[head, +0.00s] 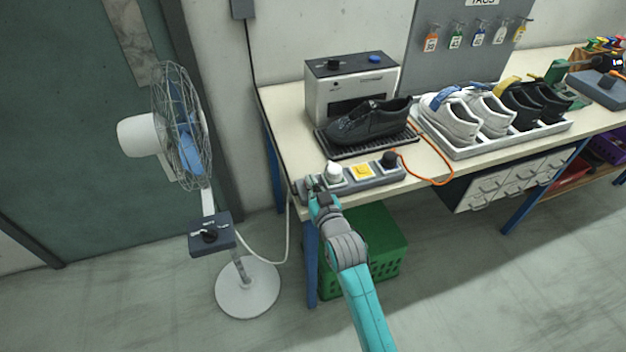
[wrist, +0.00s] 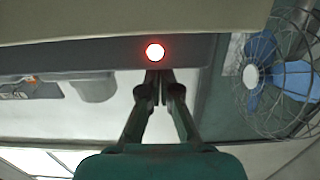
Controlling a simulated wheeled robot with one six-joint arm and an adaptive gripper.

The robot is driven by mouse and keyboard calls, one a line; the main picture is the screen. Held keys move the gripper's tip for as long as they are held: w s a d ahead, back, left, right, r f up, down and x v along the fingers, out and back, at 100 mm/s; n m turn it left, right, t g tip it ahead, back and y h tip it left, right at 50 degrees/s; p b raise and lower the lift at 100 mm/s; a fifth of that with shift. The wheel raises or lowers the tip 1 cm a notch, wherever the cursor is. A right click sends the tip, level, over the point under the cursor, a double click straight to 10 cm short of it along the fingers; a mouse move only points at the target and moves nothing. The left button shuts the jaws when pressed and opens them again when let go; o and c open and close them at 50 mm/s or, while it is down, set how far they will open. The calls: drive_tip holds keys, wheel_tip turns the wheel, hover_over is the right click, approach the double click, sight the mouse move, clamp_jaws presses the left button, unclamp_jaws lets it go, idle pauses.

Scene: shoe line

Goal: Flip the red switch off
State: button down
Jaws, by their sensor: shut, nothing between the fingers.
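The red switch (wrist: 155,52) shows in the wrist view as a small round glowing red light with a white centre, on a dark grey surface. In the head view, a grey power strip (head: 392,181) lies along the table's front left edge, holding a white plug, a yellow plug and a black plug. My gripper (head: 313,183) is at the strip's left end and hides that end, so the switch cannot be made out there. In the wrist view my gripper (wrist: 158,84) is shut and empty, its fingertips just below the red light in the picture. I cannot tell whether they touch it.
A standing fan (head: 185,135) is left of the table. A dark shoe (head: 368,122) sits on a black rack before a grey box machine (head: 350,85). A white tray (head: 480,148) holds several shoes. A green crate (head: 385,255) is under the table. An orange cord (head: 436,182) hangs over the front edge.

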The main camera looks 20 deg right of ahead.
idle(0.3)
drive_tip(key=shift+f, duration=0.2)
drive_tip(key=shift+w+f, duration=0.1)
drive_tip(key=shift+w, duration=0.3)
